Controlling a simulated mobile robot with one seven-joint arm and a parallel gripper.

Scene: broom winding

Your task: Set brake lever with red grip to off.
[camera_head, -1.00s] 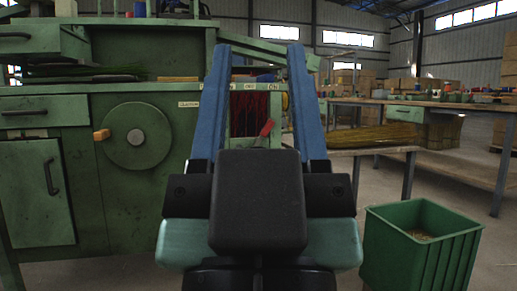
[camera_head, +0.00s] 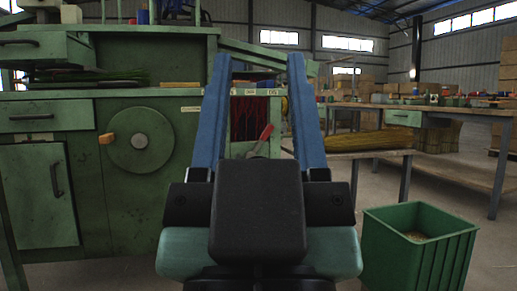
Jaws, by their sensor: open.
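The brake lever with the red grip (camera_head: 265,132) stands at the right end of the green machine (camera_head: 95,165) in the head view. Its grip leans up and to the right, and its lower end is hidden behind my gripper. My gripper (camera_head: 258,62) is open, with two long blue fingers apart and pointing forward. The lever shows in the gap between the fingers, farther off, and nothing is held. Small white labels (camera_head: 250,92) sit above the lever, too small to read surely.
A round green wheel (camera_head: 139,141) with a wooden handle is on the machine's front, left of my gripper. A green bin (camera_head: 418,245) stands on the floor at the right. A workbench (camera_head: 440,108) with boxes and bundles is behind it. Floor between looks clear.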

